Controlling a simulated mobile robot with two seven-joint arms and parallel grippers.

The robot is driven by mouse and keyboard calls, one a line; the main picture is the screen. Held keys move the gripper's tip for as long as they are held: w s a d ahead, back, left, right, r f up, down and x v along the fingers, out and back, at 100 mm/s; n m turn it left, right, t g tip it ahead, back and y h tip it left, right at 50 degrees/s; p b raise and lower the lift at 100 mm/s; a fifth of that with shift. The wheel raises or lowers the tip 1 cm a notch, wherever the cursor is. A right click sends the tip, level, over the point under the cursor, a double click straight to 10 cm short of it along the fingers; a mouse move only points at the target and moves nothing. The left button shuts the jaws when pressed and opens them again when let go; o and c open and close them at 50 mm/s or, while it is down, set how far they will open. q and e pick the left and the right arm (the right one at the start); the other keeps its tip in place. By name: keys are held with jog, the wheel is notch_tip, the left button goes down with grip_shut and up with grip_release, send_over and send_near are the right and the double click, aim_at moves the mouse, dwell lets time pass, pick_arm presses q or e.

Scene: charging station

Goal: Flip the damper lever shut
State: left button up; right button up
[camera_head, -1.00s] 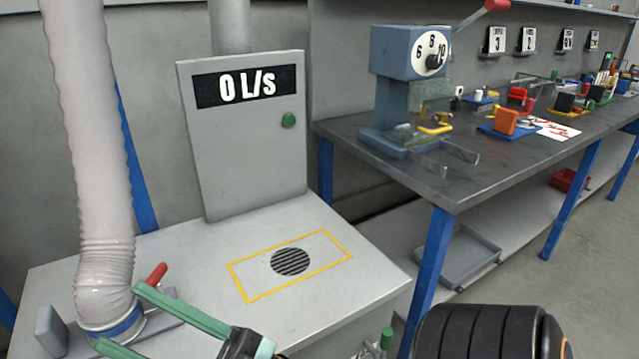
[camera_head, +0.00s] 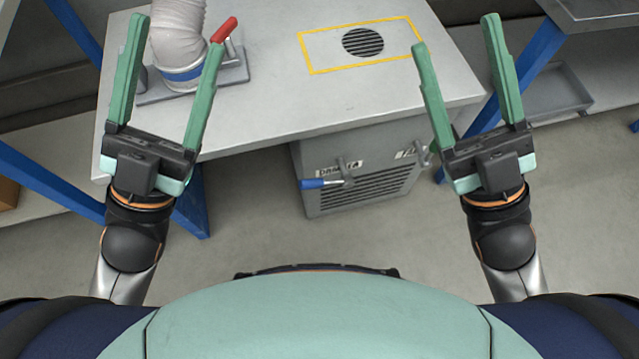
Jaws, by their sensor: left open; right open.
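The damper lever (camera_head: 323,183) has a blue handle that points left, roughly level, from a metal pivot. It sits on the front of the grey cabinet (camera_head: 312,196) under the table, below a partly covered label (camera_head: 340,169) that seems to read "DAMPER". My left gripper (camera_head: 175,31) is open and empty, above the table's left part with its fingers either side of the hose in the picture. My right gripper (camera_head: 455,31) is open and empty, over the table's right end. Both grippers are apart from the lever, one to each side in the picture.
A second lever with a green handle (camera_head: 421,158) is right of the damper lever, partly behind my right gripper. A red handle (camera_head: 224,29) stands by the hose (camera_head: 176,45). The white table top (camera_head: 290,105) overhangs the cabinet. The floor before it is clear.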

jog(key=shift+s+d, duration=0.15)
jog(key=shift+d, duration=0.1)
